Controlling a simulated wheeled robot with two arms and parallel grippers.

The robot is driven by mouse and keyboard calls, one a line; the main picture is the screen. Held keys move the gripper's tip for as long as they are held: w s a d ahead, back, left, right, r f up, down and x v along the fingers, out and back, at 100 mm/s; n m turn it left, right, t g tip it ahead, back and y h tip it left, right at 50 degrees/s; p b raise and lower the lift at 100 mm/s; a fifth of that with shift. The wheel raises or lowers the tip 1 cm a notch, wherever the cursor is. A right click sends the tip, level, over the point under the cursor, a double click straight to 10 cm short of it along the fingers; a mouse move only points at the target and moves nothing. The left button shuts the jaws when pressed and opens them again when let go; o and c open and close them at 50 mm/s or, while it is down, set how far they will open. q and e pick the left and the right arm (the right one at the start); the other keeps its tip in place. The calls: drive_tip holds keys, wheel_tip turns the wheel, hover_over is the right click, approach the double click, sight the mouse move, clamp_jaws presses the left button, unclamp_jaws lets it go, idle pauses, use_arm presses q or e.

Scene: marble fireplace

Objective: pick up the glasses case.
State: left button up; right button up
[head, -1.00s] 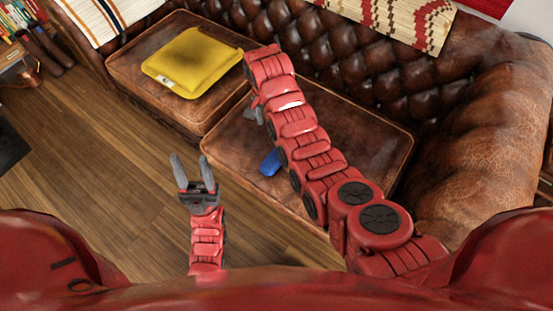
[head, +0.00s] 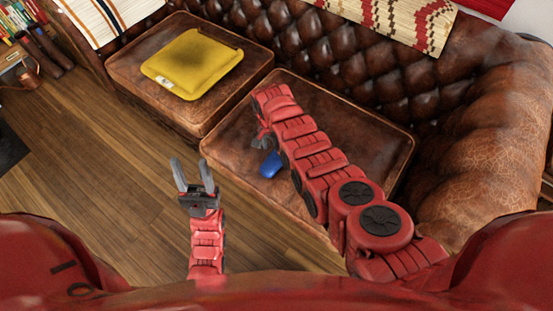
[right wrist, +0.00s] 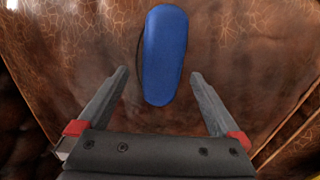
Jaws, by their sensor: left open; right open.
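The blue glasses case (head: 271,165) lies on the brown leather sofa seat cushion near its front edge. In the right wrist view the glasses case (right wrist: 165,55) shows as a long rounded shape ahead of the fingers, its near end roughly between the fingertip lines. My right gripper (head: 261,144) is open and empty, just beyond the case in the head view; its fingers (right wrist: 158,80) are spread wide. Contact with the case cannot be told. My left gripper (head: 190,174) is open and empty over the wooden floor, left of the sofa.
A yellow cushion (head: 194,63) lies on the left seat cushion (head: 120,62). The tufted sofa back (head: 350,65) and the right armrest (head: 482,135) bound the seat. A patterned throw (head: 410,22) hangs over the back. The wooden floor (head: 95,180) is clear at left.

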sight(276, 156)
wheel_tip(276, 156, down, 5)
drive_tip(key=b, duration=0.3)
drive_tip(key=shift+d+b, duration=0.1)
drive_tip(key=shift+b, duration=0.2)
drive_tip(key=shift+r, duration=0.15)
drive_tip(key=shift+c, duration=0.6)
drive_tip(key=c, duration=1.2)
